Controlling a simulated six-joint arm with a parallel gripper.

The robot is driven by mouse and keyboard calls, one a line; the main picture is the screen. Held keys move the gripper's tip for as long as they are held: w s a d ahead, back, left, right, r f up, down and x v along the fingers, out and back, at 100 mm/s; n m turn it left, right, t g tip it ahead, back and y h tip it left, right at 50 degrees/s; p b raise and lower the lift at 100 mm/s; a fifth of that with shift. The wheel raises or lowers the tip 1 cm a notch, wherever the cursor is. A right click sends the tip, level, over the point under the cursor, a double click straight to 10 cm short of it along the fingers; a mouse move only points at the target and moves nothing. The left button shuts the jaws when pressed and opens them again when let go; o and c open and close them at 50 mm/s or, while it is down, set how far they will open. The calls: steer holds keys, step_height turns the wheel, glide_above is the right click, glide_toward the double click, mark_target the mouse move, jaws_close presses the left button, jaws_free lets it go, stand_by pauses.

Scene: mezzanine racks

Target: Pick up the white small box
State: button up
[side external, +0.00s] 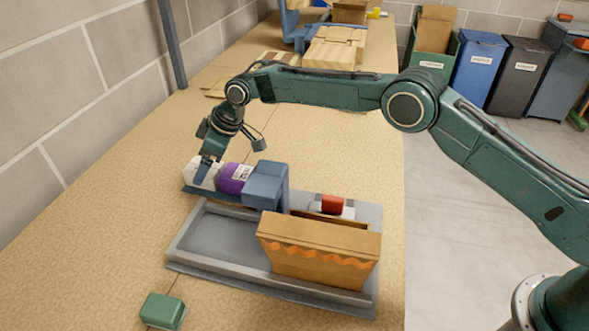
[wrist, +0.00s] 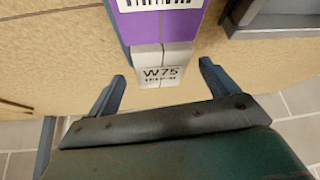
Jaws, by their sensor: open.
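The white small box (side external: 203,173) sits at the left end of a row on a blue-grey strip, against a purple item (side external: 235,178). In the wrist view the white box (wrist: 163,66) shows a "W75" label and lies between and just beyond the fingertips. The purple item (wrist: 160,18) with a barcode label is directly behind it. My gripper (side external: 208,168) is at the white box from above, and one finger covers part of it in the side view. In the wrist view my gripper (wrist: 162,72) is open, with a gap on each side of the box.
A blue-grey block (side external: 265,186) stands right of the purple item. A grey tray (side external: 205,250) holds a brown carton (side external: 318,250); a red-and-white item (side external: 332,205) is behind the carton. A green box (side external: 162,311) lies at the front left. The table left of the tray is clear.

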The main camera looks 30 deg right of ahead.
steer(key=shift+w+a+f, duration=0.1)
steer(key=shift+a+f, duration=0.05)
steer(key=shift+f, duration=0.15)
stand_by(0.4)
steer(key=c, duration=1.2)
